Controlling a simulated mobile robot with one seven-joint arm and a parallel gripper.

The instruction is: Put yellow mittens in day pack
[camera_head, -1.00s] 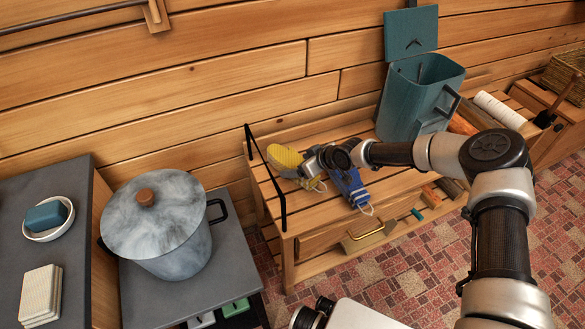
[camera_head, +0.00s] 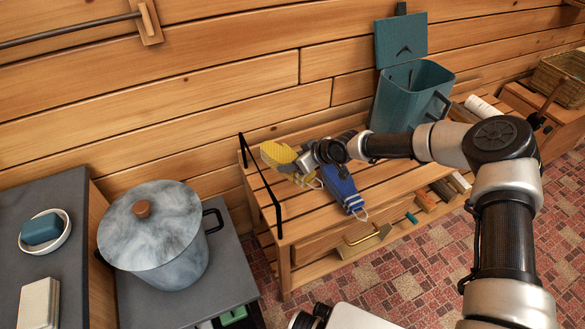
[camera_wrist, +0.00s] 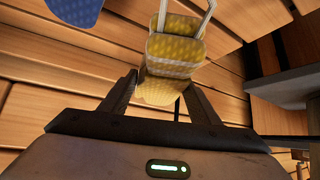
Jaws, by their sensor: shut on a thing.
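The yellow mittens (camera_head: 278,155) are at the left end of the slatted wooden bench, with pale cords hanging from them. My gripper (camera_head: 300,165) is shut on them; in the wrist view, its two fingers (camera_wrist: 158,98) press on both sides of the yellow mittens (camera_wrist: 172,55). They appear slightly above the slats. The teal day pack (camera_head: 408,98) stands upright on the bench, to the right and behind my gripper, with its lid (camera_head: 401,38) raised and its top open. My forearm passes in front of its lower part.
Blue mittens (camera_head: 342,190) lie on the bench (camera_head: 290,227) just right of my gripper; their edge shows in the wrist view (camera_wrist: 75,10). A black metal rail (camera_head: 262,185) borders the bench's left end. A lidded grey pot (camera_head: 150,235) stands at left.

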